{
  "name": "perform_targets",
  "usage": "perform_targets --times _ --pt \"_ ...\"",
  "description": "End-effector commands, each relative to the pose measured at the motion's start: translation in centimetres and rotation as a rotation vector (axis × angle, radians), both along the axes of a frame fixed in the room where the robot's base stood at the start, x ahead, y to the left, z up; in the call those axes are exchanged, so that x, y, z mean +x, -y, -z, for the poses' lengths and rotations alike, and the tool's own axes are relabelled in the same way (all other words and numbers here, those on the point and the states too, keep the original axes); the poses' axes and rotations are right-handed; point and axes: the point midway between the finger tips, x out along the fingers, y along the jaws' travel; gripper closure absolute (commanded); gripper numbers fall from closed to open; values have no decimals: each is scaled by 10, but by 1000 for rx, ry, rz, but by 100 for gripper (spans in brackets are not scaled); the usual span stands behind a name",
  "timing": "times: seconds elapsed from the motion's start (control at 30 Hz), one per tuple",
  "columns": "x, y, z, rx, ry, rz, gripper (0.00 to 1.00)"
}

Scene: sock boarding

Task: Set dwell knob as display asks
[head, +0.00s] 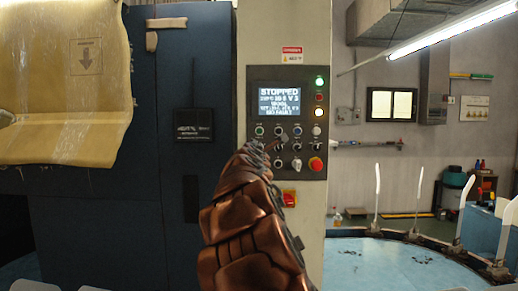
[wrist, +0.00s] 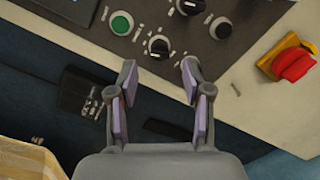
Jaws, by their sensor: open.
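The display (head: 281,102) on the control panel reads "STOPPED" on its top line; the smaller lines below are too blurred to read surely. Below it are rows of buttons and knobs, partly hidden by my arm in the head view. In the wrist view, a black knob with a white pointer line (wrist: 158,45) lies just beyond and between my fingertips. I cannot tell which is the dwell knob. My gripper (wrist: 159,73) is open and empty, apart from the knob.
A green button (wrist: 122,23) is left of the near knob. A blue round table (head: 375,265) with white upright forms stands at right.

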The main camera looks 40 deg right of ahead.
Motion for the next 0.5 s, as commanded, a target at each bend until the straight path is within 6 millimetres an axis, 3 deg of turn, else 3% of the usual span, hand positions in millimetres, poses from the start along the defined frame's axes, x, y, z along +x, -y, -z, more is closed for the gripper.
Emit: perform_targets --times 0.5 --pt "30 27 0 3 1 1 50"
